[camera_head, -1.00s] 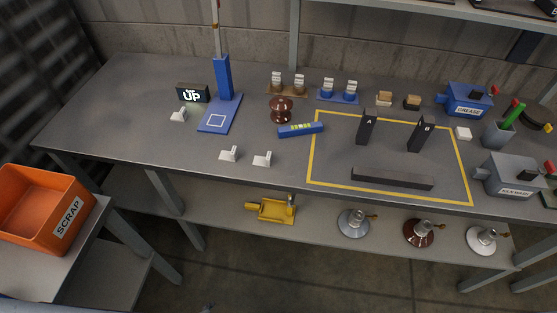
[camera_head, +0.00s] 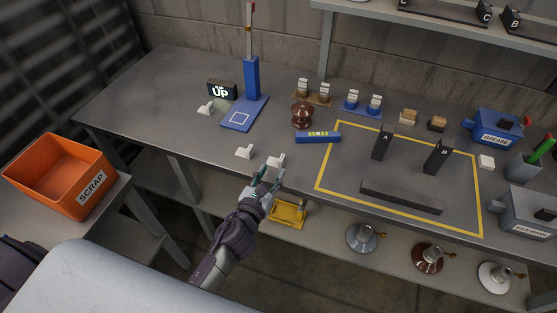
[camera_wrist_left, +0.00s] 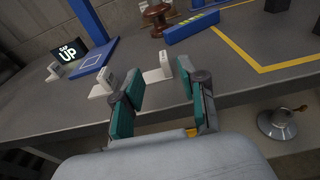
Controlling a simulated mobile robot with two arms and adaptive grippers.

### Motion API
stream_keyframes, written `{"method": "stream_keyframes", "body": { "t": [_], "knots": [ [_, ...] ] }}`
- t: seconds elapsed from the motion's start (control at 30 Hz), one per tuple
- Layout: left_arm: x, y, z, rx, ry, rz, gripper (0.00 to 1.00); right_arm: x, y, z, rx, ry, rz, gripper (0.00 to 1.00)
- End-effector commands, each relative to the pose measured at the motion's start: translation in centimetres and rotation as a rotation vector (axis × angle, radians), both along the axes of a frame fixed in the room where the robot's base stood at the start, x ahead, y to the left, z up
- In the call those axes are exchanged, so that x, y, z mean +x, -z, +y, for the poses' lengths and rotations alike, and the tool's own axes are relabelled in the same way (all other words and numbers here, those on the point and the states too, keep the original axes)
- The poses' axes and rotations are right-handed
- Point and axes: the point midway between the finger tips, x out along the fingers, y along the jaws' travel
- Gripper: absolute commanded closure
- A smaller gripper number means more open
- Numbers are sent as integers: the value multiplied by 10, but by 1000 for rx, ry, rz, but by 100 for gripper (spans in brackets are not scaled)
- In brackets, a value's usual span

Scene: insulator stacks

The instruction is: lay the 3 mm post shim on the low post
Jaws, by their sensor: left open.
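Three small white L-shaped pieces that look like the shims stand on the bench's left half: one (camera_head: 206,108) near the blue stand, one (camera_head: 245,151) at the front edge, one (camera_head: 276,160) right of it. Their markings are too small to read, so I cannot tell which is 3 mm. Two dark posts, A (camera_head: 383,143) and B (camera_head: 437,156), stand inside the yellow outline; I cannot tell which is low. My left gripper (camera_head: 268,176) is open and empty at the front edge, just short of the right-hand white piece, which shows beyond its fingers in the wrist view (camera_wrist_left: 161,73).
A blue level (camera_head: 318,137), a brown insulator (camera_head: 302,115) and a blue stand (camera_head: 252,78) lie behind. A long dark bar (camera_head: 401,197) lies at the front of the yellow outline (camera_head: 333,152). An orange scrap bin (camera_head: 60,178) is at left. A lower shelf runs beneath the bench.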

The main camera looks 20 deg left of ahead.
Motion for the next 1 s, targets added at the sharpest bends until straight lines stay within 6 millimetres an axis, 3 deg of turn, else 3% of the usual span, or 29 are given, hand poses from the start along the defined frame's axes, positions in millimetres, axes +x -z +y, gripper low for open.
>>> {"method": "stream_keyframes", "body": {
  "t": [0.6, 0.9, 1.0],
  "knots": [
    [71, 13, -6, -5, -1, 1, 58, 2, -5, -9, -11, -4, -2, 60],
    [77, 15, -6, -3, 0, 2, 58, 2, -5, -10, -12, -4, -3, 60],
    [77, 15, -6, -3, 0, 2, 72, 2, -5, -10, -12, -4, -3, 60]
  ]
}}
